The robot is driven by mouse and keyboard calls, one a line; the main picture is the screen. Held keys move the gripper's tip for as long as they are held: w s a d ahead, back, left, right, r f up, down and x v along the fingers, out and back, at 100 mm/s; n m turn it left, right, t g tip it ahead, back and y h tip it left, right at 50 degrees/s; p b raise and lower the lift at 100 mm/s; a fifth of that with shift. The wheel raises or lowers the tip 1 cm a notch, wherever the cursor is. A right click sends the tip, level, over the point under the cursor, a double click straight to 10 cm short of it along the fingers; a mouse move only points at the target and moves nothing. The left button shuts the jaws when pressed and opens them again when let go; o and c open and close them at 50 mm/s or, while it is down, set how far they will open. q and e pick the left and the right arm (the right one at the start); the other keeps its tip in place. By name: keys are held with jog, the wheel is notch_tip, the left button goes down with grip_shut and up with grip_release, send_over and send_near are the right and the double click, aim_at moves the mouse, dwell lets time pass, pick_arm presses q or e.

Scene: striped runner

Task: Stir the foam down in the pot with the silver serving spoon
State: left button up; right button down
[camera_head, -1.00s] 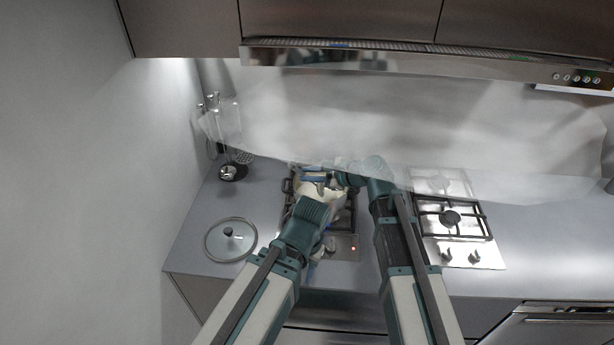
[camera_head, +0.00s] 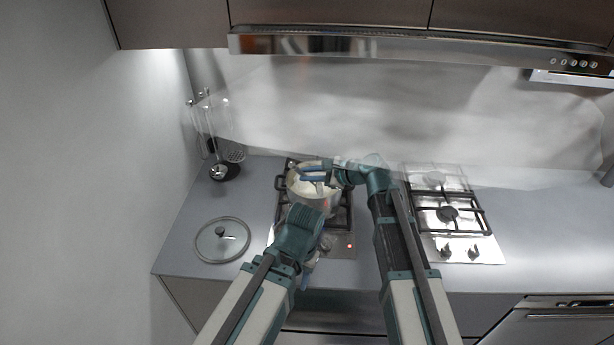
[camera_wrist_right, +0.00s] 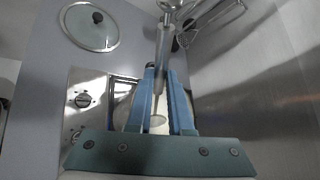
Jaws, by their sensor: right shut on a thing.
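The metal pot (camera_head: 318,206) stands on the left hob, with pale foam (camera_head: 299,186) inside its rim. My right gripper (camera_head: 314,174) is over the pot. In the right wrist view its blue fingers (camera_wrist_right: 166,100) are shut on the silver serving spoon (camera_wrist_right: 161,58), whose handle runs up between them. A pale oval shows low between the fingers; I cannot tell if it is the spoon's end. My left arm reaches up in front of the pot.
A glass lid (camera_head: 222,240) lies on the counter left of the hob. A utensil stand (camera_head: 224,172) is by the left wall. A second hob (camera_head: 447,214) is to the right. A range hood hangs above, and whitish steam blurs the back wall. The counter's far right is clear.

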jog(key=w+f+b, duration=0.1)
jog(key=w+d+f+b, duration=0.1)
jog(key=f, duration=0.1)
jog(key=shift+b, duration=0.35)
dwell(0.8)
